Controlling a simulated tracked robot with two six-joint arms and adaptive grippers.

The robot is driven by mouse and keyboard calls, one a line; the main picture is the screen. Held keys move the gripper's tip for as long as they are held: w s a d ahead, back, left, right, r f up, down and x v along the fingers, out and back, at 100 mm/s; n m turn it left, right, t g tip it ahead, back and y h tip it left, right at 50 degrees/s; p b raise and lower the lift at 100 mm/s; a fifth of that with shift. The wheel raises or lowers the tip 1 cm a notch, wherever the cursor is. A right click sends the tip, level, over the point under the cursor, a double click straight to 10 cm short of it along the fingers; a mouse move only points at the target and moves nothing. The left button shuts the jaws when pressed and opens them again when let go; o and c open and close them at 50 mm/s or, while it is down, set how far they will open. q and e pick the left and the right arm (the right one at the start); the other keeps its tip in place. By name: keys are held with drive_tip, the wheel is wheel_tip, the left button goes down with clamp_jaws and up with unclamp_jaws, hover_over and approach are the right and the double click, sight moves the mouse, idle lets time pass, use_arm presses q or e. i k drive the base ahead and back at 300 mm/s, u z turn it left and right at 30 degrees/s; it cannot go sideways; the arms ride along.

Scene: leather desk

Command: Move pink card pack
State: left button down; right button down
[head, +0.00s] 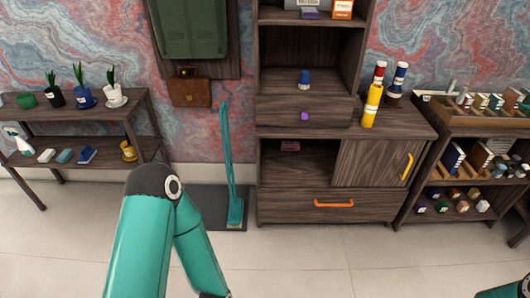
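A flat purple pack (310,13) lies on the cabinet's upper shelf. Neither gripper shows. My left arm bends at an elbow in the lower left and runs out of the bottom edge. Only a bit of my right arm shows at the bottom right corner.
An orange-handled drawer (333,204) and a sliding door (370,163) are shut. Yellow and other cylinders (372,105) stand on the cabinet. Shelves with pots (55,97) and racks of small boxes (475,160) flank it. A teal broom (233,208) leans on the wall. The floor in front is clear.

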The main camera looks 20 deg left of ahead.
sight(286, 146)
drive_tip(key=u, duration=0.3)
drive_tip(key=k, duration=0.7)
drive_tip(key=u, duration=0.45)
drive_tip(key=i, duration=2.85)
drive_tip(key=z, duration=0.2)
